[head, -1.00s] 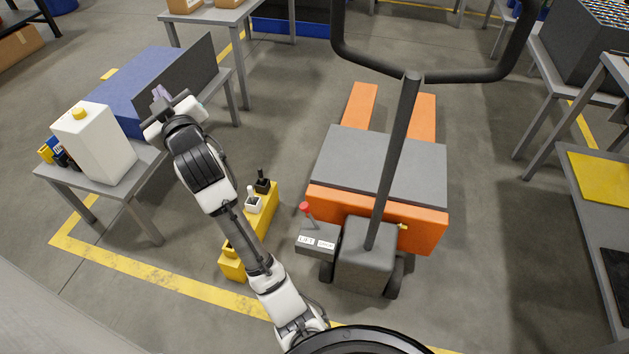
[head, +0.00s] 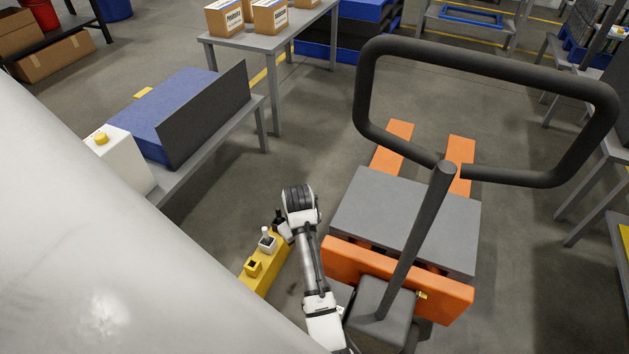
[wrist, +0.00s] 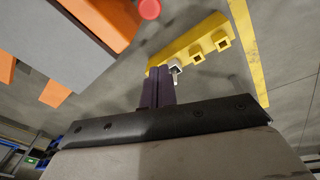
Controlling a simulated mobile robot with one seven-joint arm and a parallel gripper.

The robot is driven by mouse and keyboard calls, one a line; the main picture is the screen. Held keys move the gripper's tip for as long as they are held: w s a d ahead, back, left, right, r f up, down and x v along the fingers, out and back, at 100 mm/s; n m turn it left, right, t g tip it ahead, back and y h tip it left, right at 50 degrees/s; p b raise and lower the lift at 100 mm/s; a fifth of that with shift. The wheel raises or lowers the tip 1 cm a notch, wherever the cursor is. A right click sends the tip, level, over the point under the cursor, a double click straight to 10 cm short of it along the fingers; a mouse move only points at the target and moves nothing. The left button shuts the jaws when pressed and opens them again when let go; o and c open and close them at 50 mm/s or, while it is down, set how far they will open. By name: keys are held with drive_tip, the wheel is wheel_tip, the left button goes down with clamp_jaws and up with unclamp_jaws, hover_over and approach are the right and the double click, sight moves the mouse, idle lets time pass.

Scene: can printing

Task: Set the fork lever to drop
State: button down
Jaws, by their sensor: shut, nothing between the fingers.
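The fork lever's red knob (wrist: 149,9) shows at the top edge of the wrist view, beside the orange pallet truck (wrist: 115,18). In the head view the truck (head: 395,285) stands right of my arm, and the lever is hidden there; only part of its grey box shows behind my arm. The lever's setting cannot be read. My gripper (wrist: 161,72) is shut and empty, its dark fingers together in the wrist view. The knob is apart from the fingers, beyond them and slightly left.
The truck's large handle loop (head: 485,60) rises at the right. A table with a blue block (head: 175,110) stands at the left.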

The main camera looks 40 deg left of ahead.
wheel_tip(320, 180, down, 9)
drive_tip(key=d+p, duration=0.1)
drive_tip(key=d, duration=0.1)
drive_tip(key=shift+w+d+p, duration=0.15)
drive_tip(key=shift+d+p, duration=0.2)
drive_tip(key=shift+p, duration=0.05)
idle(0.4)
